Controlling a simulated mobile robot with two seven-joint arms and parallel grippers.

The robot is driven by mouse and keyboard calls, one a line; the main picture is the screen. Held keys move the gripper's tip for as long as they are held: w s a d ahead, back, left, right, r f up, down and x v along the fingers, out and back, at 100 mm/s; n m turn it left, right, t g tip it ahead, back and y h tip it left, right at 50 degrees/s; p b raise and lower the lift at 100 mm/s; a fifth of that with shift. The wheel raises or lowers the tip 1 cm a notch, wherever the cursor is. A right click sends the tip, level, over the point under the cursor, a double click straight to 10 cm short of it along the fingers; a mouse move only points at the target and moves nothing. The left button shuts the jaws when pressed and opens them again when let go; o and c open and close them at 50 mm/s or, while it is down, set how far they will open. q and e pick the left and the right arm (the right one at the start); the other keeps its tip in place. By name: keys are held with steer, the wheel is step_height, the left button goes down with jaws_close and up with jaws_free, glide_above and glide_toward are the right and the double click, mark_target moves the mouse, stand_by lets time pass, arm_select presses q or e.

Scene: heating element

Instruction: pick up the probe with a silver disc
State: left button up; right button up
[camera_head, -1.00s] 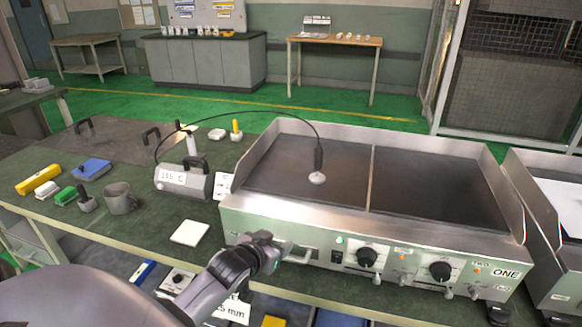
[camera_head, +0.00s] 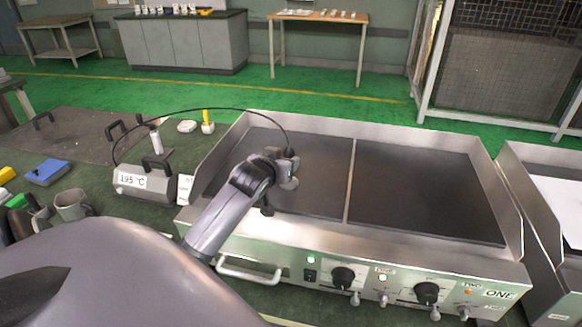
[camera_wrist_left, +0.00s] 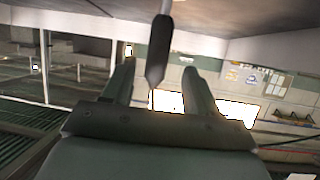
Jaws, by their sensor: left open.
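The probe, with a dark handle, is mostly hidden behind my left gripper in the head view; the top of its handle (camera_head: 289,152) shows, with a black cable running left. My left gripper (camera_head: 285,170) is over that plate, at the probe. In the left wrist view the probe handle (camera_wrist_left: 158,52) shows between the two fingers of my open left gripper (camera_wrist_left: 160,75). I cannot tell whether they touch it. My right gripper is not in view.
The cable leads to a grey meter box (camera_head: 145,182) reading 195 °C. The steel griddle (camera_head: 400,255) has raised walls, front knobs and a front handle. The right plate (camera_head: 425,190) is clear. A mug (camera_head: 73,205) and blue box (camera_head: 46,172) stand at left.

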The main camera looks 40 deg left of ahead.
mark_target(291, 155)
arm_select(q)
steer(key=shift+r+x, duration=0.15)
steer(key=shift+x, duration=1.45)
steer(key=shift+r+x, duration=0.1)
steer(key=shift+x, duration=1.5)
steer(key=shift+w+d, duration=0.1)
steer(key=shift+w, duration=0.05)
jaws_close()
